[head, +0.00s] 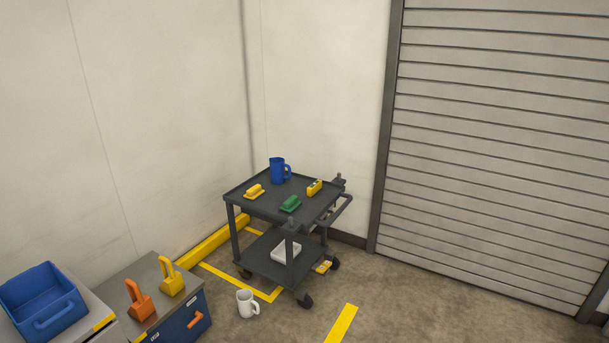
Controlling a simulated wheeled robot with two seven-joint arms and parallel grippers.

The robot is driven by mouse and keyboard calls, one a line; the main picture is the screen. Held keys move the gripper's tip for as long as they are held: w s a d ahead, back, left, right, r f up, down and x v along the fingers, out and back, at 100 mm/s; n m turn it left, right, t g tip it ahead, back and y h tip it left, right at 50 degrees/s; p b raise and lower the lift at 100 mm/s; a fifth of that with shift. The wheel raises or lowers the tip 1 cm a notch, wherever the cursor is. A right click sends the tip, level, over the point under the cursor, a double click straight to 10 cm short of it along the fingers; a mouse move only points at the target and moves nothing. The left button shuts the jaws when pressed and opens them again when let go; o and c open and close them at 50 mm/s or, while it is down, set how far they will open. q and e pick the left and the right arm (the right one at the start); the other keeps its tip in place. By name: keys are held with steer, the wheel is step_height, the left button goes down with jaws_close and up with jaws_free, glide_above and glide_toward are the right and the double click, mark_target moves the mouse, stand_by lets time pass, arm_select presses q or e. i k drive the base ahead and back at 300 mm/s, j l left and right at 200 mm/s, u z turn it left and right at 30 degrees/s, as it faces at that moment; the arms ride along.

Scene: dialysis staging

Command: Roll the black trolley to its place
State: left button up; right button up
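The black trolley (262,207) stands upright on its castors near the wall corner, with its push handle (338,209) on the right side. Its top shelf carries a blue jug (279,171), a yellow item (254,191), a green item (290,203) and another yellow item (314,187). A white container (286,250) sits on its lower shelf. Yellow floor lines (265,296) run beside and partly under the trolley; the far part is hidden by it. Neither of my grippers shows in the head view.
A white mug (246,303) stands on the floor close to the trolley's front. A yellow barrier (213,242) runs along the left wall. A blue cabinet (184,322) and a blue bin (41,298) are at lower left. Floor before the shutter (500,150) is clear.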

mark_target(256, 258)
steer(key=i+j, duration=0.35)
steer(key=i+j+u, duration=0.1)
steer(key=i+j, duration=0.2)
steer(key=i, duration=0.25)
steer(key=i+l+u, duration=0.1)
steer(key=i, duration=0.15)
